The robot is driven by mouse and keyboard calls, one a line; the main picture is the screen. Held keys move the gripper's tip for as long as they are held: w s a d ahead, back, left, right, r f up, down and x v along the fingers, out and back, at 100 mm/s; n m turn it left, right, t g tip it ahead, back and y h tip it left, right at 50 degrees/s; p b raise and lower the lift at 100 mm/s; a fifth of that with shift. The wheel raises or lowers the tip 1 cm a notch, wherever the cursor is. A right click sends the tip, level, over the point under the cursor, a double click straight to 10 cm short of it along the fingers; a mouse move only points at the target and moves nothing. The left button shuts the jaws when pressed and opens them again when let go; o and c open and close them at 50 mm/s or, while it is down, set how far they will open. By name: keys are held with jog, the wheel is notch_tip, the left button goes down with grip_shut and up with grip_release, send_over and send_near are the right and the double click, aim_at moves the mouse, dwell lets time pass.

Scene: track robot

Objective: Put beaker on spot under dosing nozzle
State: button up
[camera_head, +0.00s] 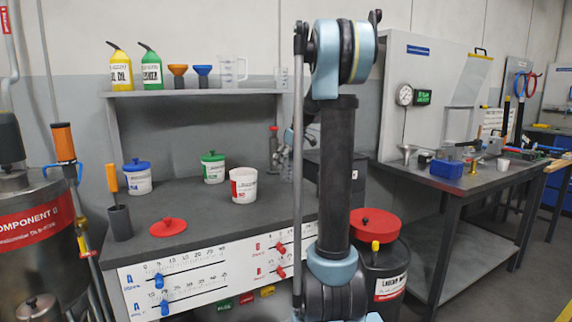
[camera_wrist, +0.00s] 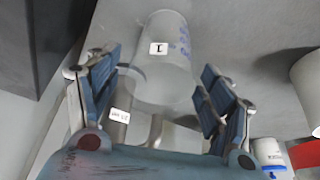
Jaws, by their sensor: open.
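A translucent beaker (camera_wrist: 168,75) with a small white label marked 1 and blue graduations shows in the wrist view. It lies between my gripper's fingers, with a visible gap on each side. My gripper (camera_wrist: 163,88) is open. In the head view my gripper (camera_head: 286,150) is small, over the back right of the grey bench, partly hidden by my arm. A metal fitting with a red top (camera_head: 273,132) stands just left of it; I cannot tell for sure that it is the dosing nozzle. The marked spot cannot be made out.
The bench (camera_head: 200,195) holds a white bucket with a red label (camera_head: 244,185), a blue-lidded bucket (camera_head: 137,178), a green-lidded bucket (camera_head: 213,167), a red lid (camera_head: 168,227) and a dark cup (camera_head: 120,222). A shelf (camera_head: 180,91) runs above. A red-topped drum (camera_head: 376,224) stands right.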

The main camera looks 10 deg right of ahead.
jog(key=v, duration=1.2)
